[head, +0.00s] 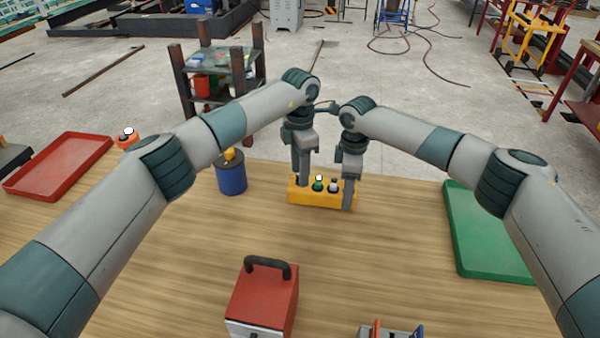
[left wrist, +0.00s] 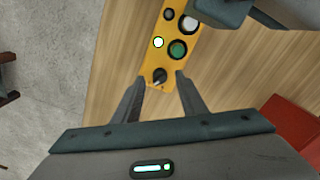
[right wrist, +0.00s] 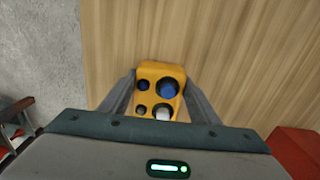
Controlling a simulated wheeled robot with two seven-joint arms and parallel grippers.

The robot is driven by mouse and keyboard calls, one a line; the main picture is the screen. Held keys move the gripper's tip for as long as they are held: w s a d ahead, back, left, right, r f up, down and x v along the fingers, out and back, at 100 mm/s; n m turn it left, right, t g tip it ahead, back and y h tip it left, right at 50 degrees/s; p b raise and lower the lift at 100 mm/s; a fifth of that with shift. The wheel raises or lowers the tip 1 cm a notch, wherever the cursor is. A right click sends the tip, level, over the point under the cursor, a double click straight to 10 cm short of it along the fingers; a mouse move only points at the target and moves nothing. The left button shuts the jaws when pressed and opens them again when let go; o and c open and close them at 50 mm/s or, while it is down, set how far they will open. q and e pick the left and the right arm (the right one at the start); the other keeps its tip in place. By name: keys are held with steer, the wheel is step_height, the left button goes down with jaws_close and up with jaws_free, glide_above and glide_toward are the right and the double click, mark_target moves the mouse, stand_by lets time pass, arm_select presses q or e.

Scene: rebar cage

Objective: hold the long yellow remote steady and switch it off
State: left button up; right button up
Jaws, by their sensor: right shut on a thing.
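The long yellow remote (head: 323,196) lies on the wooden table near its far edge. Its face has a black knob (left wrist: 159,76) at one end, a green button (left wrist: 178,49), a white button (left wrist: 189,24), a lit lamp (left wrist: 158,42) and, at the other end, a blue button (right wrist: 169,88). My right gripper (head: 350,205) is shut on the remote's right end, a finger on each side, also in the right wrist view (right wrist: 160,84). My left gripper (head: 303,183) is over the left end. In the left wrist view its fingers stand apart on either side of the knob, not visibly touching it.
A blue can (head: 231,178) stands left of the remote. A red toolbox (head: 262,300) with a black handle is in front. A green tray (head: 485,235) lies at right, a red tray (head: 60,165) at left. An orange object (head: 127,138) is near the left arm.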

arm_select(q)
steer(key=shift+f, duration=0.65)
steer(key=shift+c, duration=0.5)
jaws_close()
steer(key=shift+n, duration=0.4)
steer(key=n, duration=0.5)
steer(key=shift+r, duration=0.1)
steer(key=n, duration=0.6)
